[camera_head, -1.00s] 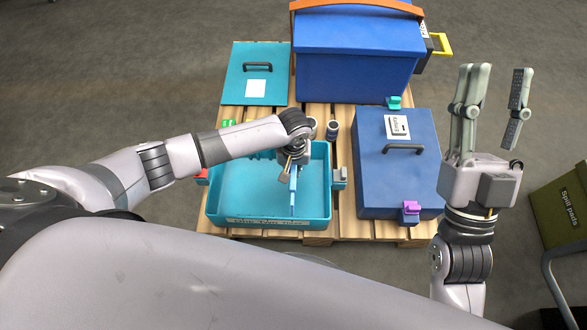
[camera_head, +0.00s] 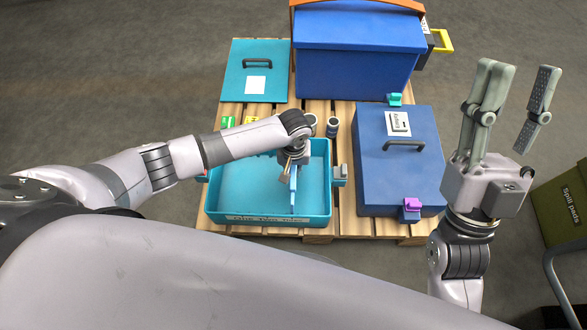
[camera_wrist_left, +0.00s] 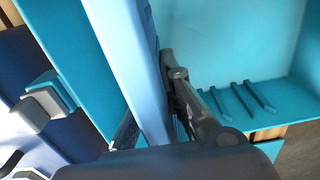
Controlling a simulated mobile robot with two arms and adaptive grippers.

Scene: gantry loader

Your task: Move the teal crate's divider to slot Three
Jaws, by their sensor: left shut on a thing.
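The open teal crate (camera_head: 325,190) stands at the front left of the pallet. Its light blue divider (camera_head: 293,195) is upright inside, towards the right side of the crate. My left gripper (camera_head: 291,166) reaches down into the crate and is shut on the divider. In the left wrist view the divider (camera_wrist_left: 142,65) passes close beside the gripper finger (camera_wrist_left: 190,105). Dark slot ribs (camera_wrist_left: 240,98) show on the crate there. I cannot read slot numbers or tell whether the divider sits in a slot. My right gripper (camera_head: 514,100) is open, empty and raised at the right.
A teal lid (camera_head: 240,85) lies behind the crate. A blue lidded box (camera_head: 375,175) stands right of it, and a larger blue bin (camera_head: 355,75) behind. Two small cylinders (camera_head: 333,127) stand near my left wrist. A green spill-pads box (camera_head: 560,210) is at far right.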

